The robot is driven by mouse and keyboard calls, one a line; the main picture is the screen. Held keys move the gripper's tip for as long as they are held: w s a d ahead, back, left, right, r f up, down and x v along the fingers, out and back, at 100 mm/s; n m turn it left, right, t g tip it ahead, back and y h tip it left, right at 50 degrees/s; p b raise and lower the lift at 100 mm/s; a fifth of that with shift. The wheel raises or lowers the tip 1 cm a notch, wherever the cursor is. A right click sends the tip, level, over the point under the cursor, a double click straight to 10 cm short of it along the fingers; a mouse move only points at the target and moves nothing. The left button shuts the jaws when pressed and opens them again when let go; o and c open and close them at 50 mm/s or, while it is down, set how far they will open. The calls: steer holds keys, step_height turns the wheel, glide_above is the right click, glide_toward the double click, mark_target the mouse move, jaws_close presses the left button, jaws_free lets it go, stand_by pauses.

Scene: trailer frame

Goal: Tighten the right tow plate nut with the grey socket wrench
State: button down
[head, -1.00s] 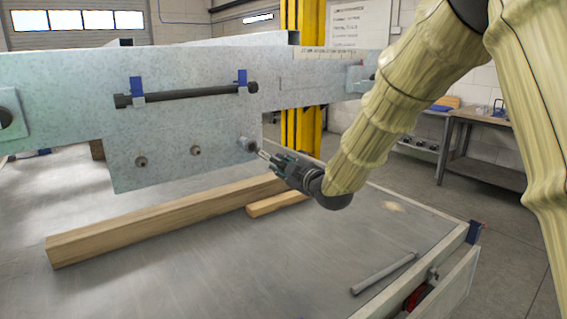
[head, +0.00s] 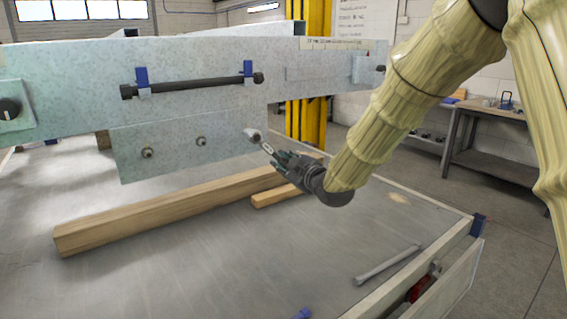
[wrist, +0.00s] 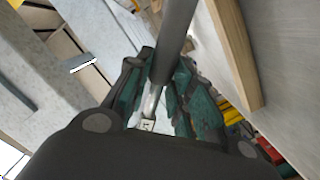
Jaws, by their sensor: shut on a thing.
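The galvanized tow plate (head: 185,165) hangs under the grey frame beam, with nuts at the left (head: 147,153) and middle (head: 201,141). At its right corner a grey rounded piece (head: 253,134) covers or forms the right nut; I cannot tell which. My gripper (head: 272,152) is just right of and below that corner. It also shows in the wrist view (wrist: 158,95), its dark green fingers shut around the grey socket wrench (wrist: 177,35). The bar runs up out of that view, and a small squarish metal end (wrist: 148,124) shows between the fingers. Contact with the nut is unclear.
A long wooden beam (head: 160,212) and a shorter block (head: 276,196) lie on the metal table under the plate. A light grey bar tool (head: 388,265) lies near the table's right edge. A blue item (head: 302,314) shows at the bottom. The table between is clear.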

steer(key=shift+s+a+f+m, duration=0.2)
steer(key=shift+a+m, duration=0.05)
steer(key=shift+m, duration=0.05)
steer(key=shift+w+d+r+n+b, duration=0.3)
steer(key=shift+d+n+b, duration=0.1)
steer(key=shift+n+b, duration=0.1)
steer(key=shift+w+d+r, duration=0.1)
steer(key=shift+d+r, duration=0.05)
steer(key=shift+r, duration=0.15)
steer(key=c, duration=2.1)
jaws_free()
jaws_close()
steer(key=shift+s+d+r+n, duration=0.1)
steer(key=shift+s+d+n, duration=0.15)
steer(key=shift+n, duration=0.05)
steer(key=shift+v, duration=0.85)
